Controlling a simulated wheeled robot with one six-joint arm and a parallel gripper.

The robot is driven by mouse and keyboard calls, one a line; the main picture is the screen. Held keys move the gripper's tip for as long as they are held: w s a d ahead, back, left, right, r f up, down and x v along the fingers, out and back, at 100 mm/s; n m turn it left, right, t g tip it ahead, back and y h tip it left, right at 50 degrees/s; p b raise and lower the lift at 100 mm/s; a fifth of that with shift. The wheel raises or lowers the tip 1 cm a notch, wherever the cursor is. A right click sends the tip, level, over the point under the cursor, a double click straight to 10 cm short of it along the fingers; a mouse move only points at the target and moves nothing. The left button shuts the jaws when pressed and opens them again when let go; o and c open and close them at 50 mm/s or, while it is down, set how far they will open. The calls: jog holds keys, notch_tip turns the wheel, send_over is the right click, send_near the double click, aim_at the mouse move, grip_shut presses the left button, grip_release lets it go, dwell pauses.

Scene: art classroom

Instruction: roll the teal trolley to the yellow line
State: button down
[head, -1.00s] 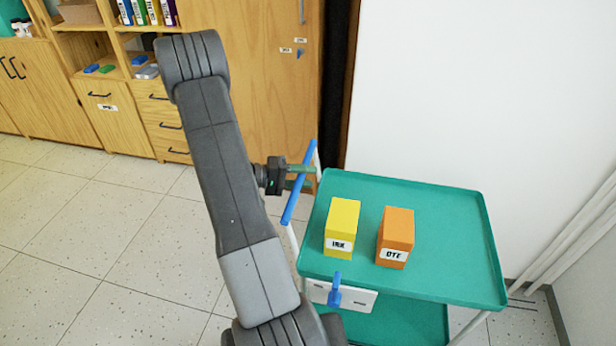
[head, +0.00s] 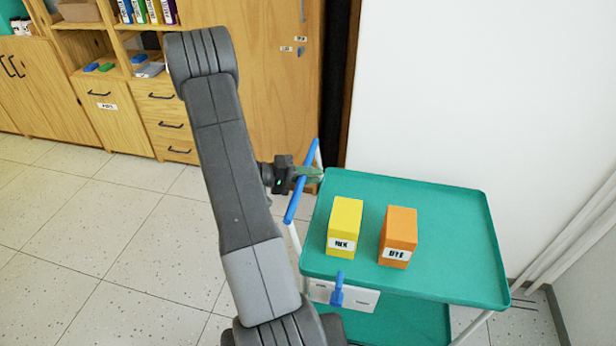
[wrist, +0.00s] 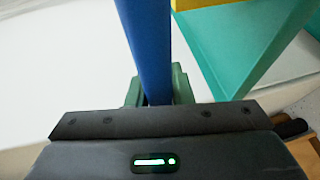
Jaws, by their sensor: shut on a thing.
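The teal trolley (head: 440,215) stands at the right in the head view, with a teal upper tray and a lower shelf. Its blue handle bar (head: 295,195) is on its left side on white posts. My gripper (head: 305,175) is shut on the blue handle. In the wrist view the blue handle (wrist: 147,45) runs between the green fingers of my gripper (wrist: 155,90). A yellow box (head: 344,226) and an orange box (head: 398,237) stand upright on the upper tray. A blue lever (head: 337,290) shows on a white plate at the tray's front. No yellow line shows in these views.
Wooden cabinets (head: 120,110) with drawers and shelves stand along the back left. A white wall (head: 440,90) is close behind the trolley, and pale pipes (head: 570,235) run at the right. Tiled floor (head: 90,225) at the left is clear.

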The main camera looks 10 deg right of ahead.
jog(key=d, duration=0.1)
jog(key=s+d+b, duration=0.1)
jog(key=d, duration=0.1)
jog(key=shift+s, duration=0.1)
jog(key=c, duration=1.3)
grip_release()
jog(key=shift+a, duration=0.15)
jog(key=a+r, duration=0.2)
jog(key=a, duration=1.1)
jog(key=shift+a+r, duration=0.25)
jog(key=shift+a, duration=0.05)
